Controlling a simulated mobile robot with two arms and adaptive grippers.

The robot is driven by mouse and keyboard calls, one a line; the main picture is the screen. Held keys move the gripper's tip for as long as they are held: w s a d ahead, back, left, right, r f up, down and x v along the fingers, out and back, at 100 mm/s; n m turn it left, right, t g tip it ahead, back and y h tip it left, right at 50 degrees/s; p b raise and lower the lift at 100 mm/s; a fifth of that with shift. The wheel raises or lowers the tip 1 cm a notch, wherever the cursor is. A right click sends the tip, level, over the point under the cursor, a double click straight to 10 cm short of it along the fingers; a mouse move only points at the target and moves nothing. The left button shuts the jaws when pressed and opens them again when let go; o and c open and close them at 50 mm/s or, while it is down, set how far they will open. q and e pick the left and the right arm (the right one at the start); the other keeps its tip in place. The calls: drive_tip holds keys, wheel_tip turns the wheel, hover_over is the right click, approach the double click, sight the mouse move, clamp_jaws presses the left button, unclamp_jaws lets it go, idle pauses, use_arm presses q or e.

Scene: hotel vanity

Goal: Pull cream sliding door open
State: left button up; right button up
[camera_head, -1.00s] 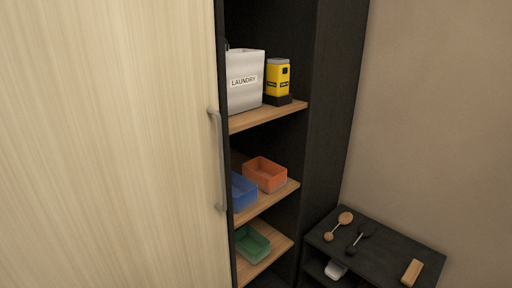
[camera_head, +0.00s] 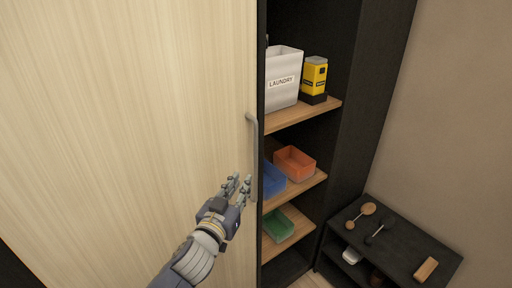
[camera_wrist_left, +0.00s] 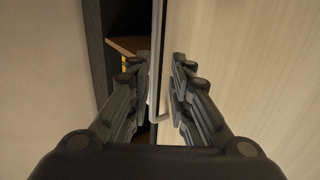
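The cream sliding door (camera_head: 130,110) fills the left of the head view and covers the left part of the dark cabinet. Its grey vertical bar handle (camera_head: 254,135) is near the door's right edge. My left gripper (camera_head: 240,183) is in front of the door by the lower part of the handle, with its fingers apart. In the left wrist view the handle (camera_wrist_left: 154,106) shows between the two open fingers (camera_wrist_left: 152,75), beyond the tips. I cannot tell whether either finger touches it. My right gripper is not in view.
The open cabinet shelves hold a white laundry bin (camera_head: 284,82), a yellow device (camera_head: 314,76), an orange bin (camera_head: 295,163), a blue bin (camera_head: 272,180) and a green bin (camera_head: 279,226). A low dark stand (camera_head: 398,243) with brushes is at the right, by the beige wall.

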sight(255, 159)
use_arm(q)
drive_tip(key=w+d, duration=0.1)
drive_tip(key=w, duration=0.1)
drive_tip(key=w+d+r+p, duration=0.1)
drive_tip(key=w, duration=0.2)
drive_tip(key=w+d+r+p, duration=0.1)
drive_tip(key=w, duration=0.1)
drive_tip(key=shift+w+d+r, duration=0.25)
drive_tip(key=shift+w, duration=0.15)
drive_tip(key=shift+x, duration=1.1)
drive_tip(key=shift+f, duration=0.1)
clamp_jaws()
